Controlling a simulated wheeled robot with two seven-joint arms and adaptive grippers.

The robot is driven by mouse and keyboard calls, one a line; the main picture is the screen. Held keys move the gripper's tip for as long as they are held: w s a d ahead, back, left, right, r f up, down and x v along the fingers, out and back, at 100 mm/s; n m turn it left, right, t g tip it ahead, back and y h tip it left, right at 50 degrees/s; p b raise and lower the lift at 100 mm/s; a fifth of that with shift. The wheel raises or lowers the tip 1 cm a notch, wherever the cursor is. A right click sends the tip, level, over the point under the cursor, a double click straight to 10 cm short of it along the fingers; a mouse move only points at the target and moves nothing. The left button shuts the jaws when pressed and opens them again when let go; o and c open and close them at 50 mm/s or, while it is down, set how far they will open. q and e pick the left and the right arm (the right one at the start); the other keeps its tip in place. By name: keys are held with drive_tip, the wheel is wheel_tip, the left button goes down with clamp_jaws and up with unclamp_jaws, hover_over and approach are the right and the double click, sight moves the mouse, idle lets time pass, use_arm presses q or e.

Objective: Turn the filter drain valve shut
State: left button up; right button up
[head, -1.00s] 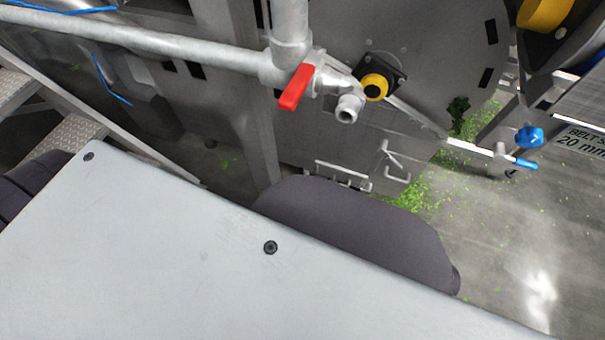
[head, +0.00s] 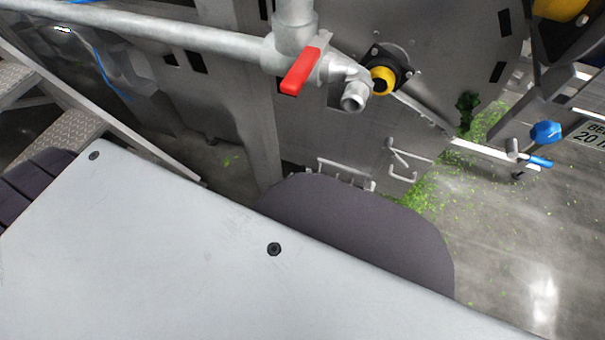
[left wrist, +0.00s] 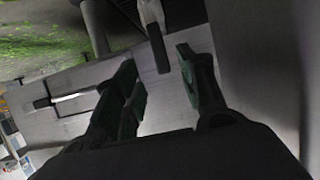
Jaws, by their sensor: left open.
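A valve with a red lever (head: 301,71) sits on a grey pipe in the upper middle of the head view. The lever slants down to the left, and a short open spout (head: 353,97) points down beside it. A smaller pipe at the right has a blue handle (head: 540,162) and a blue knob (head: 546,132) near it. I cannot tell from labels which is the filter drain valve. My left gripper (left wrist: 157,60) is open and empty in the left wrist view. Neither gripper shows in the head view.
A grey machine panel (head: 350,140) stands behind the valve, with a yellow-and-black fitting (head: 384,79) beside the spout. Metal steps (head: 62,135) are at the left. Green scraps (head: 440,180) litter the floor at the right, where there is open room.

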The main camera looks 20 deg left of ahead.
sight(303, 171)
use_arm(q)
drive_tip(key=shift+b+x, duration=0.95)
drive_tip(key=shift+x, duration=1)
drive_tip(key=shift+b+x, duration=1.1)
drive_tip(key=shift+x, duration=1)
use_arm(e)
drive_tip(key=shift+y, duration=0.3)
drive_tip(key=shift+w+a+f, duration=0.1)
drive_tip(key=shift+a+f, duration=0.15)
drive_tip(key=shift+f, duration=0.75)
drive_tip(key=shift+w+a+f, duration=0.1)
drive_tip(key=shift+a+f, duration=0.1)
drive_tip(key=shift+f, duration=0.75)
use_arm(q)
clamp_jaws()
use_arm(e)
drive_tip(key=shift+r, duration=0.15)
